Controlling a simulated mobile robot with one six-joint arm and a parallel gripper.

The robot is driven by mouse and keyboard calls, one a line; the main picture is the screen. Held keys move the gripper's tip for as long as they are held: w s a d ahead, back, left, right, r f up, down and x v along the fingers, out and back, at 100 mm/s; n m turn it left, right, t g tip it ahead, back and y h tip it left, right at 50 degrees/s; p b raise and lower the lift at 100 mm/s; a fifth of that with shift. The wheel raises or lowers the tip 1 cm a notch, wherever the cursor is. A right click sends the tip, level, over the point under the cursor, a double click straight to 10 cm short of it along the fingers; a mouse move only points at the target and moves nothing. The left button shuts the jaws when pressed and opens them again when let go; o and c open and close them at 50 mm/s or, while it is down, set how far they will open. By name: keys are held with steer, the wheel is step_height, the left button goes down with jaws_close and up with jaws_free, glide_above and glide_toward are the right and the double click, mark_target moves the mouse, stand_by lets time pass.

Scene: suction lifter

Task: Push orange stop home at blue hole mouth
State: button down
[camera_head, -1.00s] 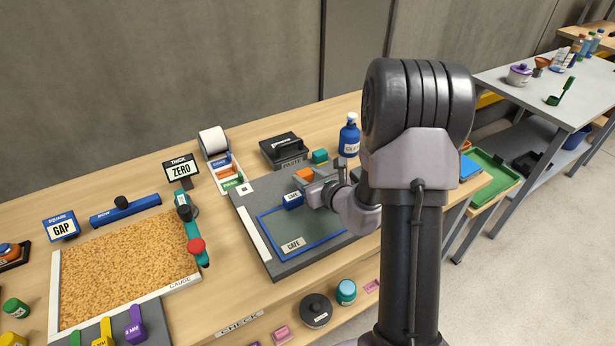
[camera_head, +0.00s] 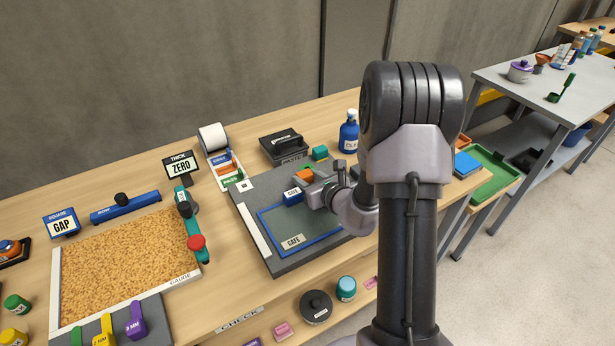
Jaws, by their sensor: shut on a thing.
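The orange stop (camera_head: 305,174) shows as a small orange piece at the fingers of my gripper (camera_head: 307,186), above the upper part of the dark grey board (camera_head: 240,190). My gripper is shut on it, and the fingers hide part of it. A blue block (camera_head: 292,197) with a white label sits just left of and below the fingers, at the top edge of the blue rectangular frame (camera_head: 272,237) on the board. I cannot make out a hole mouth in the blue, nor whether the orange stop touches it.
A black box marked PASTE (camera_head: 284,147), a green block (camera_head: 320,153) and a blue bottle (camera_head: 349,134) stand behind the board. My arm hides the board's right side.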

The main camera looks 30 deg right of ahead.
steer(key=shift+f, duration=0.25)
steer(key=c, duration=0.8)
jaws_free()
